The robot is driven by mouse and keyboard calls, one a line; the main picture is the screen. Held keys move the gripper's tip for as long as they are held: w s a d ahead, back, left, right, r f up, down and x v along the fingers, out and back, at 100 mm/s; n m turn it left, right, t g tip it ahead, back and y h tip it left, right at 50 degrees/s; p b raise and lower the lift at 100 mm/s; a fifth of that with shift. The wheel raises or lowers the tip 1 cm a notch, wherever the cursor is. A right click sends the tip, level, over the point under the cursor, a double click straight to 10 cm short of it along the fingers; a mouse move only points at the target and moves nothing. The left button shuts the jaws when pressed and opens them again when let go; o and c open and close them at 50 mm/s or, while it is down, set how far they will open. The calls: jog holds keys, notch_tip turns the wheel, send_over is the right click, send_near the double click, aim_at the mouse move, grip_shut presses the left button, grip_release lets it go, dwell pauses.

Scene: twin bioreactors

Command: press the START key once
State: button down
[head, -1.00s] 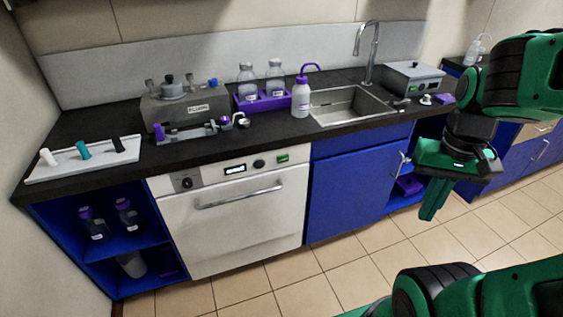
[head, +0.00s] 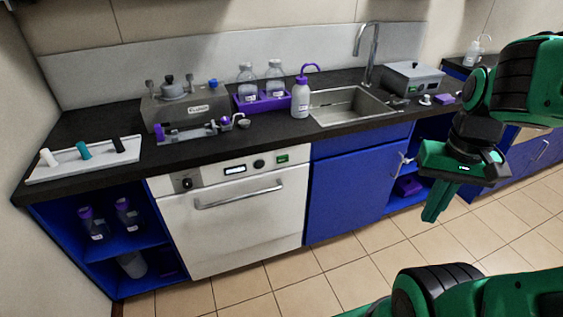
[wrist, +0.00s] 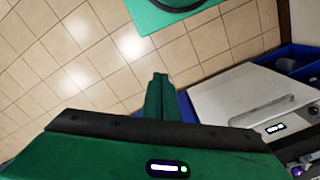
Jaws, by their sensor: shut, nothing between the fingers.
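A green key (head: 282,158) sits at the right end of the control panel on the white under-counter machine (head: 232,215) in the head view; its lettering is too small to read. A small lit display (head: 235,170) and dark knobs are on the same panel. My gripper (head: 431,214) hangs at the right over the floor, in front of the blue cabinets and well apart from the panel. Its fingers are together, pointing down, with nothing between them. In the wrist view the closed fingers (wrist: 158,82) show against floor tiles, and the white machine (wrist: 250,95) is at the right.
The blue cabinet door (head: 355,190) stands right of the machine. The black worktop (head: 270,125) carries a grey device (head: 185,105), a purple rack (head: 262,103), a wash bottle (head: 300,98) and a sink (head: 350,107). The tiled floor (head: 340,265) before the machine is clear.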

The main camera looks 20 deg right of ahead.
aim_at(283, 159)
jog(key=w+a+f+m+t+y, duration=0.1)
jog(key=w+a+f+t, duration=0.2)
jog(key=w, duration=0.9)
jog(key=w+a+f+m+t+y, duration=0.1)
jog(key=w+a+f+t+y, duration=0.1)
jog(key=w+a+f, duration=0.5)
jog(key=w+a+f+m+t+y, duration=0.1)
jog(key=w+a+f+t, duration=0.2)
jog(key=w+f, duration=0.7)
jog(key=w+a, duration=0.2)
jog(key=w, duration=0.4)
jog(key=shift+w+f+m+t, duration=0.15)
jog(key=shift+w+m+t, duration=0.25)
jog(key=shift+w+a, duration=0.1)
jog(key=shift+w, duration=0.05)
jog(key=shift+w+a, duration=0.15)
jog(key=shift+w, duration=2)
jog(key=shift+w+a, duration=0.15)
jog(key=shift+w, duration=1.95)
jog(key=shift+w, duration=0.15)
jog(key=shift+w, duration=0.2)
